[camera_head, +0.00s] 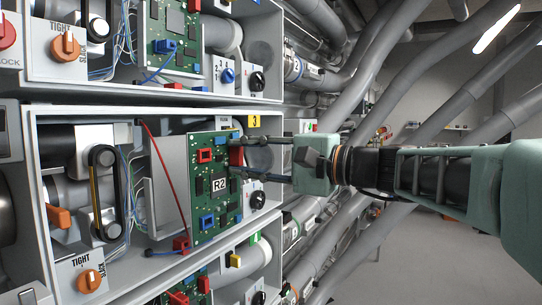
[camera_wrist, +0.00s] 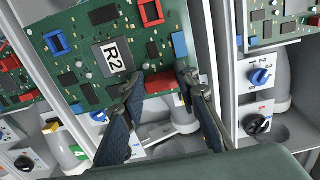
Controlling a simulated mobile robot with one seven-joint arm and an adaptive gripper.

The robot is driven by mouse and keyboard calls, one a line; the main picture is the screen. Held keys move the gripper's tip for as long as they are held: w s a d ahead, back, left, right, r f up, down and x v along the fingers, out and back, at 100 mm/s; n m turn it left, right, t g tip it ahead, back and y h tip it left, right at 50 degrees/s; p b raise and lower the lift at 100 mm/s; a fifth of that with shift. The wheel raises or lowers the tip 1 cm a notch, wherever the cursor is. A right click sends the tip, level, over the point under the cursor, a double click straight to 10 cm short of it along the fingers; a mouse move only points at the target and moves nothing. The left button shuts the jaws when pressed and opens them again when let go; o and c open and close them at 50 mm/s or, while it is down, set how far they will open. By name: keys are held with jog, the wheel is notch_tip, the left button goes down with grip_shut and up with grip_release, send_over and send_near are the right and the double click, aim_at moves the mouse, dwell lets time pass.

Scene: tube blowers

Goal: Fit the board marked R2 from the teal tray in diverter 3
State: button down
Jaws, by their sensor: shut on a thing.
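The green board marked R2 (camera_head: 213,188) stands upright in the open bay of diverter 3, whose yellow "3" label (camera_head: 254,121) is on the bay's upper right. In the wrist view the R2 board (camera_wrist: 125,60) fills the upper left. My gripper (camera_head: 243,160) reaches in from the right and is shut on the board's right edge, at a red block. In the wrist view the fingers (camera_wrist: 158,88) lie on either side of that red block. I cannot tell whether the board is seated. The teal tray is not in view.
A red wire (camera_head: 163,168) runs beside the board to a red plug (camera_head: 181,243) low in the bay. An orange TIGHT knob (camera_head: 89,281) is at lower left. Another unit with a green board (camera_head: 174,38) is above. Grey pipes (camera_head: 375,65) crowd behind my arm.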

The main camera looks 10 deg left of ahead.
aim_at(227, 156)
jog(key=shift+w+a+b, duration=0.1)
jog(key=shift+a+b, duration=0.25)
jog(key=shift+a, duration=0.05)
jog(key=shift+x, duration=2.95)
jog(key=shift+w+d, duration=0.1)
jog(key=shift+w, duration=0.05)
jog(key=shift+f+b, duration=0.1)
jog(key=shift+b, duration=0.55)
jog(key=shift+x, duration=1.35)
jog(key=shift+b, duration=0.4)
jog(key=shift+w+a, duration=0.15)
jog(key=shift+a, duration=0.4)
jog(key=shift+b, duration=0.5)
dwell(1.0)
